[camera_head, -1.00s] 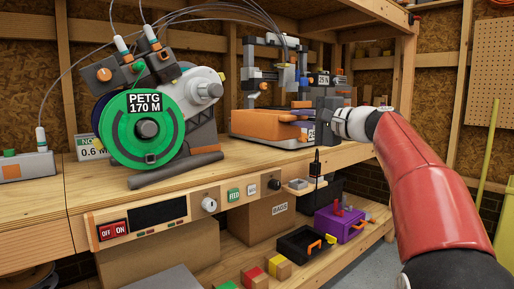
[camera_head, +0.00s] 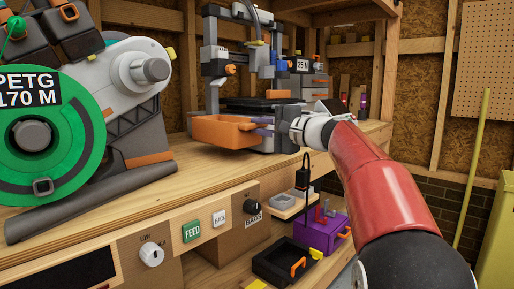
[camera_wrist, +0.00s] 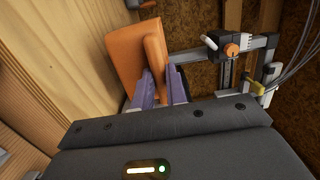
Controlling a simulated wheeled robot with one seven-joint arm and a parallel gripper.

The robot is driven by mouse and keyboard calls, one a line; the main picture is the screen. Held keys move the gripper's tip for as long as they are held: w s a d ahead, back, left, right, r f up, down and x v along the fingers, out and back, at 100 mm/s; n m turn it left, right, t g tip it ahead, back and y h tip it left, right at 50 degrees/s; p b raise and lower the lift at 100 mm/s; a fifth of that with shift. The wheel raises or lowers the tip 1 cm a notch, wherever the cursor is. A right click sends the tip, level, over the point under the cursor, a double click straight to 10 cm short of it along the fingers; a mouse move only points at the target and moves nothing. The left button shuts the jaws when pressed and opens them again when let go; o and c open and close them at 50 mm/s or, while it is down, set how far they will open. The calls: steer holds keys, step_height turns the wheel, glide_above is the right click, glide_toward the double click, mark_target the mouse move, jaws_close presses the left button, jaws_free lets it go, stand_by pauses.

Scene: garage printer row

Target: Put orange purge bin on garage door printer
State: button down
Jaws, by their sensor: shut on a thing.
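The orange purge bin (camera_head: 224,131) is held by my gripper (camera_head: 270,128) above the bench, in front of the printer (camera_head: 250,60). In the wrist view the bin (camera_wrist: 132,50) is beyond my purple fingertips (camera_wrist: 160,88), which are shut on its near wall or rim. In the head view my gripper reaches the bin's right side. The printer has a dark bed (camera_head: 262,104), a grey gantry and orange knobs. The bin hides part of the printer's lower front. I cannot tell whether the bin touches the printer.
A green PETG spool (camera_head: 85,135) and its grey machine stand on the bench (camera_head: 185,185) at left. A label reading 25 N (camera_head: 302,65) is right of the printer. Below are a black tray (camera_head: 285,262) and a purple box (camera_head: 322,232). A wooden post (camera_head: 383,75) stands at right.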

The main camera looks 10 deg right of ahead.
mark_target(251, 138)
steer(key=shift+f+b, duration=0.5)
steer(key=shift+f, duration=1.4)
steer(key=shift+f, duration=0.2)
steer(key=c, duration=1.4)
jaws_free()
steer(key=shift+r, duration=0.1)
steer(key=shift+r, duration=0.2)
steer(key=v, duration=1.2)
steer(key=shift+b, duration=0.35)
